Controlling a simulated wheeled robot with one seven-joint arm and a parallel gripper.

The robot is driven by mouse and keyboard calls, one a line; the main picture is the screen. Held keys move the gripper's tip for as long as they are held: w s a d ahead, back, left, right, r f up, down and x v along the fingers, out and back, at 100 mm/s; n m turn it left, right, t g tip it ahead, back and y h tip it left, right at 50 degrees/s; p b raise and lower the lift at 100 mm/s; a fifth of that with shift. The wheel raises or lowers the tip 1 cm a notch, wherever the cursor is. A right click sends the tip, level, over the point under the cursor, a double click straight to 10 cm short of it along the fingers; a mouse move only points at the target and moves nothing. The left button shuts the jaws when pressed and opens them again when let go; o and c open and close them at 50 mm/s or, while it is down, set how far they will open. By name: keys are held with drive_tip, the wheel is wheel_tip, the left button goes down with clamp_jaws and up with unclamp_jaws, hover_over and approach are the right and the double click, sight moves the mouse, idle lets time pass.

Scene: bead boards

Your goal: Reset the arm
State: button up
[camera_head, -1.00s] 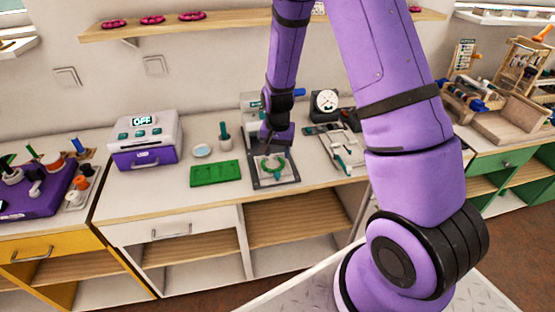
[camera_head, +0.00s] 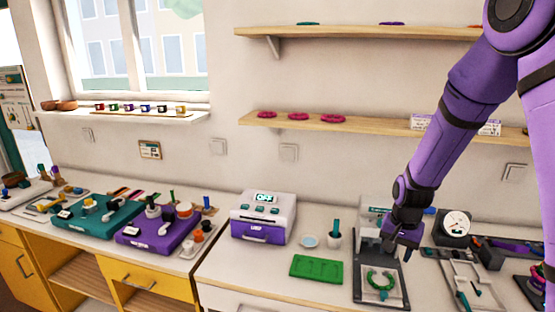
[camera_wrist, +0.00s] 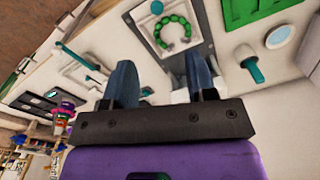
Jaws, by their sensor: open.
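My gripper (camera_head: 407,246) hangs at the end of my purple arm above the right part of the counter in the head view. In the wrist view its two dark blue fingers (camera_wrist: 162,82) stand apart with nothing between them. A green bead ring (camera_head: 380,280) lies on a grey stand with a pale plate (camera_head: 392,297), below and to the left of my gripper; the ring also shows in the wrist view (camera_wrist: 158,44). The gripper appears apart from the ring.
A green board (camera_head: 316,269), a small dish (camera_head: 310,241), a cup with a teal tool (camera_head: 334,239) and a white and purple box (camera_head: 264,217) stand left of the stand. A dial gauge (camera_head: 456,223) and trays crowd the right. Two shelves (camera_head: 385,129) hang above.

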drive_tip(key=s+a+r+n+t, duration=0.15)
drive_tip(key=s+r, duration=0.25)
drive_tip(key=r, duration=0.8)
drive_tip(key=s+r+n+t, duration=0.1)
drive_tip(key=s+r+n, duration=0.1)
drive_tip(key=s+r, duration=0.6)
drive_tip(key=s+r+n+t, duration=0.2)
drive_tip(key=s+r, duration=0.6)
drive_tip(key=s, duration=0.6)
drive_tip(key=shift+s+a+r+n, duration=0.15)
drive_tip(key=shift+a+r+n, duration=0.1)
drive_tip(key=shift+a+n, duration=0.3)
drive_tip(key=shift+d, duration=0.1)
